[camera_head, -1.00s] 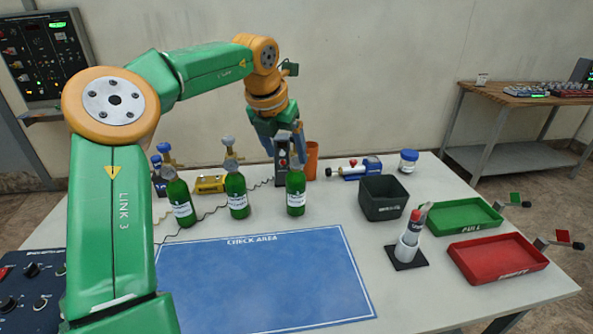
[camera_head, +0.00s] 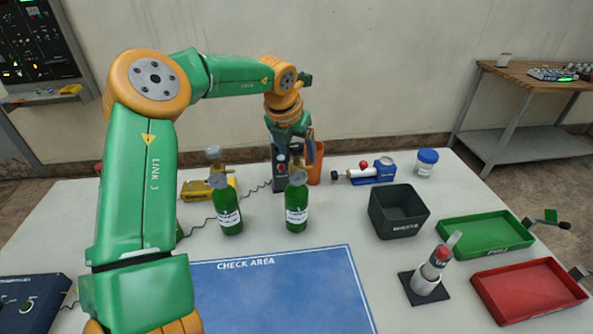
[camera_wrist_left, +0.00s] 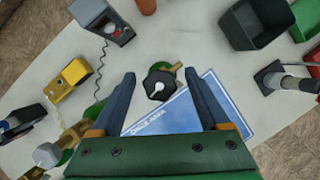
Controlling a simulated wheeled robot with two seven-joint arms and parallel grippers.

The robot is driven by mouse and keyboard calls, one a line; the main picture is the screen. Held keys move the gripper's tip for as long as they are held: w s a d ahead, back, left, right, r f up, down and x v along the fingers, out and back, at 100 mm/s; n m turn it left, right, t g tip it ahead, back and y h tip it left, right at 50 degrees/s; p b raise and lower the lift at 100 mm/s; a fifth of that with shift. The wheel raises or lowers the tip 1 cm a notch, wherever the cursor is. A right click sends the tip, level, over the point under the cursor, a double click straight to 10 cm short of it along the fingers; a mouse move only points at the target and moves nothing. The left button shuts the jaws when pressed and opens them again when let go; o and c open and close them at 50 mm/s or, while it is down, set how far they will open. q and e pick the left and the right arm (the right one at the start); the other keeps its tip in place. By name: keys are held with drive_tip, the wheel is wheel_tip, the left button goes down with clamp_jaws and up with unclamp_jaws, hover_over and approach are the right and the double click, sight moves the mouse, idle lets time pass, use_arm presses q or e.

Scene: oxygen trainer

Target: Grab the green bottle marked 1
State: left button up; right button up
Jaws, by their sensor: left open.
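Two green bottles with white labels show fully in the head view: a left one (camera_head: 227,207) and a right one (camera_head: 297,205). A sliver of green beside my arm may be another bottle, mostly hidden. I cannot read which bottle is marked 1. My left gripper (camera_head: 300,150) is open and points down above the right bottle, its tips partly hidden among dark shapes. In the left wrist view, a dark hexagonal bottle top (camera_wrist_left: 159,84) lies between the spread fingers (camera_wrist_left: 160,76), with none of them clearly touching it. My right gripper is not in view.
A blue check area mat (camera_head: 285,290) lies in front of the bottles. A grey box (camera_head: 283,172) and an orange cup (camera_head: 316,165) stand close behind the right bottle. A dark bin (camera_head: 399,224), green tray (camera_head: 452,248) and red tray (camera_head: 492,306) are to the right.

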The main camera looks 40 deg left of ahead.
use_arm(q)
drive_tip(key=shift+w+a+f, duration=0.1)
drive_tip(key=shift+s+d, duration=0.2)
drive_tip(key=c, duration=0.8)
clamp_jaws()
drive_tip(key=shift+w+r, duration=0.1)
drive_tip(key=shift+r, duration=0.15)
